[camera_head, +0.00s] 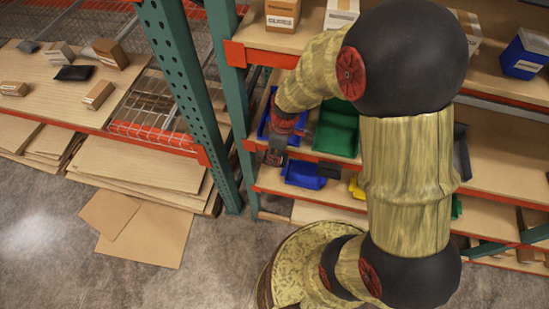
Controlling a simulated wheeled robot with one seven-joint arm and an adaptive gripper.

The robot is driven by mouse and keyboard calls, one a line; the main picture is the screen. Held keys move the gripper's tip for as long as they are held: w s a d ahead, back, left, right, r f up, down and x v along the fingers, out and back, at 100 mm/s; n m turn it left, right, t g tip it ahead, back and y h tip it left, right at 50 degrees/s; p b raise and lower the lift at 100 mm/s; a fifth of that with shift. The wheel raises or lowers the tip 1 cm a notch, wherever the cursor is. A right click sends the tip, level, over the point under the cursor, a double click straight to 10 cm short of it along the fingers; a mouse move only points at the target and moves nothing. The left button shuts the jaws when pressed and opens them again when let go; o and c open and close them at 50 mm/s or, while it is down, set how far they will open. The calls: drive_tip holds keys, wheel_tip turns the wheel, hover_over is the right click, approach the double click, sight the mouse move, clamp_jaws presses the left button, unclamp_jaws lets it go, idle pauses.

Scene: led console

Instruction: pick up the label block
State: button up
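I cannot pick out a label block for certain in the head view. My gripper (274,157) hangs at the front edge of the middle shelf, close to a blue bin (265,118) on its left side. It points downward and is small and dark here, so the gap between its fingers does not show. I cannot see anything held in it. My arm covers much of the shelf's middle.
A green bin (337,128) stands right of my gripper and another blue bin (303,174) sits below. Boxes, including a printed carton (283,14), stand on the upper shelf. A green upright (232,95) rises to the left. Cardboard sheets (145,232) lie on the floor.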

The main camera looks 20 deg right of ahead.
drive_tip(key=c, duration=0.6)
clamp_jaws()
drive_tip(key=shift+r, duration=0.1)
drive_tip(key=shift+r, duration=0.2)
wheel_tip(320, 180, up, 3)
drive_tip(key=shift+s+r, duration=0.1)
drive_tip(key=shift+s, duration=0.05)
drive_tip(key=s+d+r+p, duration=0.2)
drive_tip(key=s+r+p, duration=0.2)
drive_tip(key=s+r, duration=0.9)
drive_tip(key=shift+s, duration=0.3)
drive_tip(key=shift+r, duration=0.1)
